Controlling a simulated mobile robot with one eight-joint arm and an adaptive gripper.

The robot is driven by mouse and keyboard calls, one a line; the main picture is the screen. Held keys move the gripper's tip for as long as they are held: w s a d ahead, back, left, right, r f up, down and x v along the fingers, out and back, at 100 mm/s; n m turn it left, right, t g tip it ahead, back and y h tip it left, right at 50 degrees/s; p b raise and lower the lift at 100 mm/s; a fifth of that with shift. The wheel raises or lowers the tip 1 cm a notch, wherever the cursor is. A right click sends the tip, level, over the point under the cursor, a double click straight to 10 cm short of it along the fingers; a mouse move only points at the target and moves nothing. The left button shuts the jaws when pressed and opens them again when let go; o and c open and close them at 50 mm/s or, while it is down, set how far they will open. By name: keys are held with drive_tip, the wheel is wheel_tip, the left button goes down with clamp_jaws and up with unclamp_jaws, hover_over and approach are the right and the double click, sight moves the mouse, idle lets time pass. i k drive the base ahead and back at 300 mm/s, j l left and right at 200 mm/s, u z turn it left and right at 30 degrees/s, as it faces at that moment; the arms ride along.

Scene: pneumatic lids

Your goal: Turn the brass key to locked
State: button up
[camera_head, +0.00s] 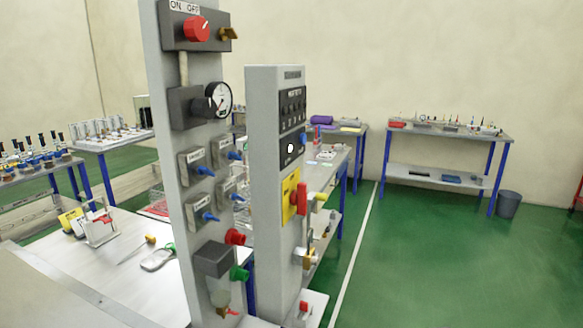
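A small brass-coloured key-like part (228,33) sticks out to the right of a red rotary knob (197,29) on a dark box at the top of the tall grey panel. The box has an ON OFF label (185,7) above the knob. I cannot read a locked mark near the brass part, and its turned position is too small to tell. Another brass-coloured piece (309,260) hangs low on the side of the shorter grey column. My gripper is not in view.
The tall panel (173,150) carries a gauge (217,99), several blue-handled valves and a filter bowl (217,290). The shorter column (262,200) beside it has a yellow plate (291,197) and a red handle. Green floor (440,260) is open at the right.

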sight(230, 32)
drive_tip(key=i+l+u, duration=0.1)
drive_tip(key=u, duration=0.3)
drive_tip(key=i+l+u, duration=0.15)
drive_tip(key=u, duration=0.3)
drive_tip(key=i+l+u, duration=0.25)
drive_tip(key=u, duration=0.15)
